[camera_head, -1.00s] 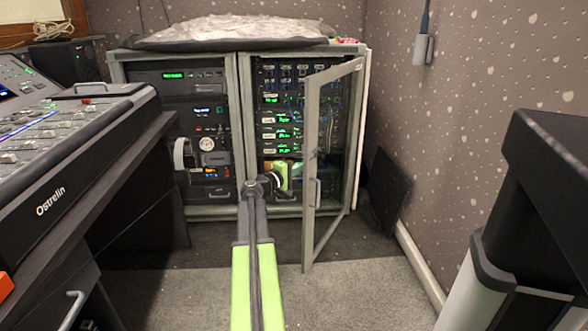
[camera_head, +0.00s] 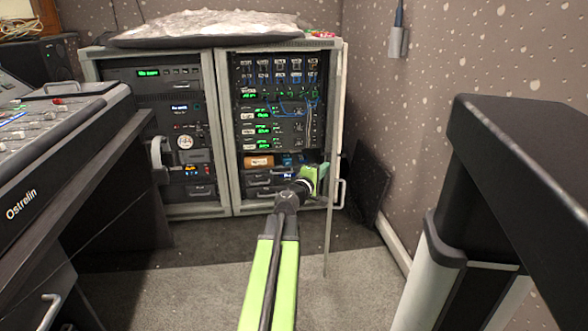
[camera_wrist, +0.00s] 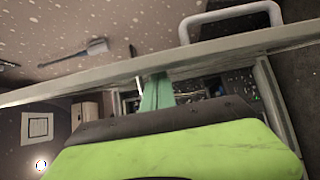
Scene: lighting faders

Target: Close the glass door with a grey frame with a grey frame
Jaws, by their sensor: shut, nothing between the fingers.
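The glass door with a grey frame (camera_head: 329,225) stands open on the right-hand cabinet, hinged on its right side. I see it almost edge-on, jutting toward me. Its handle (camera_head: 342,193) is on the right face. My gripper (camera_head: 314,176) is shut and empty, on the left, inner side of the door, close to the frame; I cannot tell whether it touches. In the wrist view, the door's grey frame (camera_wrist: 90,82) runs slantwise just beyond my green fingers (camera_wrist: 156,92), with the handle (camera_wrist: 232,18) on its far side.
The cabinet (camera_head: 222,130) holds lit rack units, with a plastic-covered item on top. A mixing desk (camera_head: 60,160) stands on the left. A black-topped unit (camera_head: 520,160) is close on the right. A dark panel (camera_head: 370,185) leans by the wall. Carpet between is clear.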

